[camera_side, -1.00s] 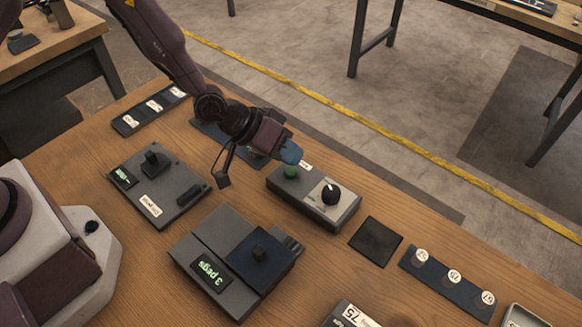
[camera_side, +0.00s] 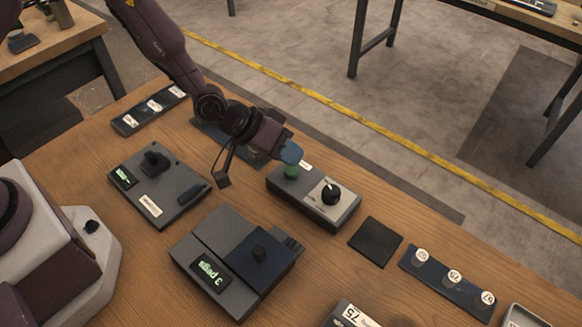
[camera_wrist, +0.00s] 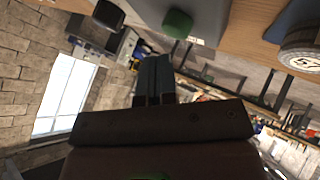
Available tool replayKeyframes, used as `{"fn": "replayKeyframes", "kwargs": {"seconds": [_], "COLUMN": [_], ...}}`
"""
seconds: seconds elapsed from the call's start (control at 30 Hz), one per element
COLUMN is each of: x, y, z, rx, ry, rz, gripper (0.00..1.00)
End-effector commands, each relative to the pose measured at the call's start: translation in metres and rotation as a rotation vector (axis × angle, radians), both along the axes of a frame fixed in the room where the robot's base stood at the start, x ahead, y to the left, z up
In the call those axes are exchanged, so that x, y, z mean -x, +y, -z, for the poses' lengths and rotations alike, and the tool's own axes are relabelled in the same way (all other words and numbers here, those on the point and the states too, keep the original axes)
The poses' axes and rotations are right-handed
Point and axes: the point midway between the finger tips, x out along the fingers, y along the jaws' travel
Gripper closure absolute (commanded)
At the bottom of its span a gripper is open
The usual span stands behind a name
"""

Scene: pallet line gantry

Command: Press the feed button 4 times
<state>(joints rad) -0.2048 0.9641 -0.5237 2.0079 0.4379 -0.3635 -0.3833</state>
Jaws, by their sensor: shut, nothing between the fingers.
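The green button (camera_side: 291,173) sits at the left end of a grey control box (camera_side: 342,215), which also carries a black knob (camera_side: 330,194). My gripper (camera_side: 291,153) is shut and empty, with its blue fingertips just above and behind the green button in the side view. Whether the tips touch the button cannot be told there. In the wrist view the closed fingers (camera_wrist: 153,72) point toward the green button (camera_wrist: 177,23), with a gap showing between them. A dark device (camera_side: 226,240) in front has a display (camera_side: 211,273) reading "3 pegs".
A panel with a black lever (camera_side: 155,162) and small display lies left of the control box. A dark square pad (camera_side: 376,242) and a strip of labelled round pieces (camera_side: 454,277) lie to the right. Bare wood shows between these objects.

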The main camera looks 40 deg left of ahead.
Motion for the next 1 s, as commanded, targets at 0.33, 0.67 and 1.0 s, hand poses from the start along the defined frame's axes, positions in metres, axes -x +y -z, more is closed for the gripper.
{"fn": "replayKeyframes", "kwargs": {"seconds": [0.33, 0.67, 1.0], "x": [0.0, 0.0001, -0.0001], "y": [0.0, 0.0, 0.0002], "z": [0.0, 0.0069, 0.0085], "rx": [0.0, 0.0, 0.0], "ry": [0.0, 0.001, 0.0], "rz": [0.0, 0.001, 0.0], "gripper": [1.0, 1.0, 1.0]}}
